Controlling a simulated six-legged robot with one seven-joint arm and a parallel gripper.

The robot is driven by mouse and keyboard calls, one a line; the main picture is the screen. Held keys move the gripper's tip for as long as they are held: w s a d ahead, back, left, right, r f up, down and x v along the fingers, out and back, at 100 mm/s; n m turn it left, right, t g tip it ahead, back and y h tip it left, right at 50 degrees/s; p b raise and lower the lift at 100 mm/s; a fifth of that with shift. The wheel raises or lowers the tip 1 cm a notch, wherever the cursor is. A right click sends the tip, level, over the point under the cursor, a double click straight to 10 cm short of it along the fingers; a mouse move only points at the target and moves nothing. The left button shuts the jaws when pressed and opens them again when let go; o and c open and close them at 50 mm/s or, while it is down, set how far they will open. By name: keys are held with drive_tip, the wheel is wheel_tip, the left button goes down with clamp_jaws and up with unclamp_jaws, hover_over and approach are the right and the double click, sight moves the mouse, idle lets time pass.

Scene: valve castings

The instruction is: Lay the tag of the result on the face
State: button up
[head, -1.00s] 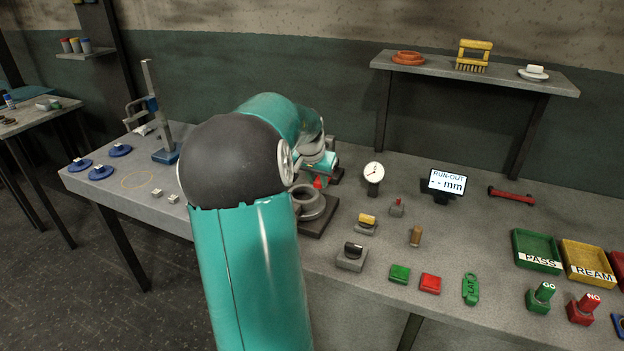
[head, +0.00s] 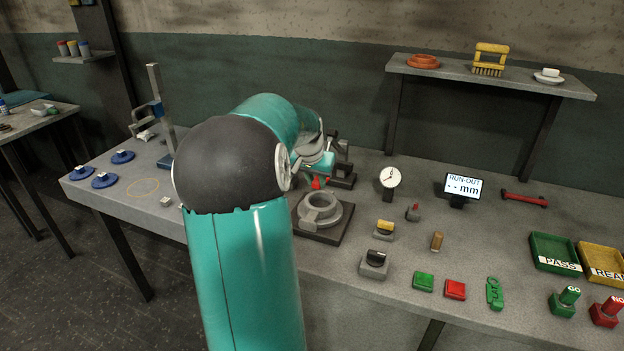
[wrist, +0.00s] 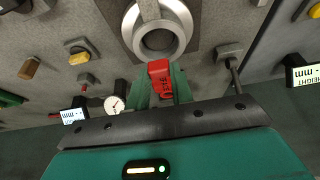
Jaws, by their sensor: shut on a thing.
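My gripper (wrist: 160,88) is shut on a red tag (wrist: 160,72) with pale lettering that I cannot read fully. The tag (head: 317,183) also shows as a small red patch in the head view, beside the arm's end. A grey ring-shaped casting (head: 320,208) sits on a dark square plate (head: 340,234). In the wrist view the casting's ring (wrist: 159,38) is just above the tag in the picture. The tag appears apart from it, but I cannot tell the height. In the head view my arm hides most of the gripper.
A dial gauge (head: 390,178) and a run-out display (head: 464,187) stand to the right. Green (head: 423,282) and red (head: 455,289) blocks, a green tag (head: 494,293) and trays (head: 553,266) lie further right. Blue discs (head: 104,180) lie at the left.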

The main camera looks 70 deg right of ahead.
drive_tip(key=shift+w+a, duration=0.1)
drive_tip(key=shift+w, duration=0.1)
drive_tip(key=shift+s+r, duration=0.1)
drive_tip(key=shift+s, duration=0.1)
drive_tip(key=shift+f, duration=0.3)
hover_over(315, 208)
wheel_tip(315, 208, down, 4)
drive_tip(key=shift+s+f, duration=0.1)
drive_tip(key=shift+s, duration=0.05)
drive_tip(key=shift+f, duration=0.95)
drive_tip(key=shift+f, duration=0.2)
drive_tip(key=o, duration=1)
drive_tip(key=shift+o, duration=0.2)
